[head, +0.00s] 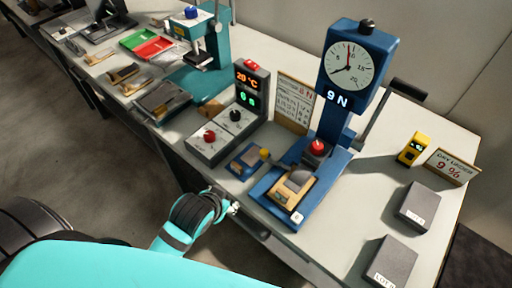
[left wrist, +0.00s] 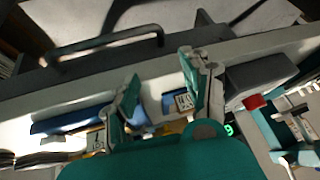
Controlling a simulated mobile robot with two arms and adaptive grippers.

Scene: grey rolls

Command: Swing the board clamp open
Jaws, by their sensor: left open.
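A small blue board (head: 247,161) with a yellow ball knob (head: 264,154) lies on the bench between the control box and the blue gauge stand; I take it to be the board clamp, but its hinge is too small to tell. Its knob is down near the board. Part of a blue piece (left wrist: 169,104) shows between my fingers in the left wrist view. My left gripper (head: 233,207) is at the front bench edge, in front of and below the blue board, apart from it. In the left wrist view its two fingers (left wrist: 160,68) are spread and empty. My right gripper is not in view.
The blue gauge stand (head: 338,120) with dial and lever is right of the board, a tan block on its base. The control box (head: 222,135) with knobs is left. Grey lot blocks (head: 418,205) lie right. A dark handle bar (left wrist: 105,44) shows in the left wrist view.

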